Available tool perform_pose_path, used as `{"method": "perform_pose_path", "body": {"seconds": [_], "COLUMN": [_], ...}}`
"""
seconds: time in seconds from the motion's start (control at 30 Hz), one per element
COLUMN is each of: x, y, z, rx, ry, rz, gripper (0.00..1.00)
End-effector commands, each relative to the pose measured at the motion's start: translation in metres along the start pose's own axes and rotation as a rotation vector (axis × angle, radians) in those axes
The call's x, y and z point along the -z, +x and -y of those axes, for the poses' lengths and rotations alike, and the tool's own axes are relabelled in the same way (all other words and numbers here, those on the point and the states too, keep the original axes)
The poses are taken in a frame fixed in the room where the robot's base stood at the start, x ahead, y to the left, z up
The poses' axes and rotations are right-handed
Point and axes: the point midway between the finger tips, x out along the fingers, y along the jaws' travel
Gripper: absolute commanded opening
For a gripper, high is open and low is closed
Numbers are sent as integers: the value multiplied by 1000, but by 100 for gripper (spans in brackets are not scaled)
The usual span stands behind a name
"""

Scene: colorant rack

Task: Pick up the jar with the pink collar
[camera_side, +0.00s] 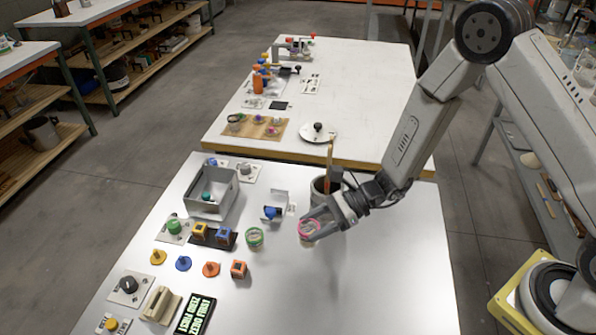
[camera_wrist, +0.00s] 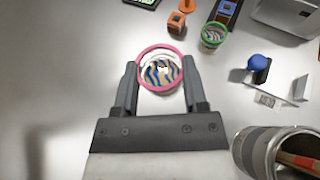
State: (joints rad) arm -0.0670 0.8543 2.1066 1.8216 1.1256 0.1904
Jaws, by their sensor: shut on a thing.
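The jar with the pink collar (camera_side: 306,228) is between the fingers of my gripper (camera_side: 318,222), over the near white table. In the wrist view the jar (camera_wrist: 160,72) shows its pink ring and a blue, tan and white striped inside. The fingers of my gripper (camera_wrist: 160,95) press on it from left and right. The jar looks upright. I cannot tell whether its base touches the table. A similar jar with a green collar (camera_side: 254,238) stands apart to the left; it also shows in the wrist view (camera_wrist: 213,35).
A grey canister (camera_side: 323,190) with sticks in it stands close behind my gripper. A grey bin (camera_side: 222,207), a bracket with a blue knob (camera_side: 271,212), coloured cubes and pegs fill the table's left side. The table's right front is clear.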

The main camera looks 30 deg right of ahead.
Motion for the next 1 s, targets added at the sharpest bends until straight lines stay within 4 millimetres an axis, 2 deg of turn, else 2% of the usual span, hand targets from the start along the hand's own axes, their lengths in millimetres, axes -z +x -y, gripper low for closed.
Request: {"method": "perform_pose_path", "body": {"seconds": [0.53,1.0], "x": [-9,-14], "y": [-33,-49], "z": [-38,-57], "rx": [2,1], "ry": [0,-1], "rz": [1,1], "gripper": [0,0]}}
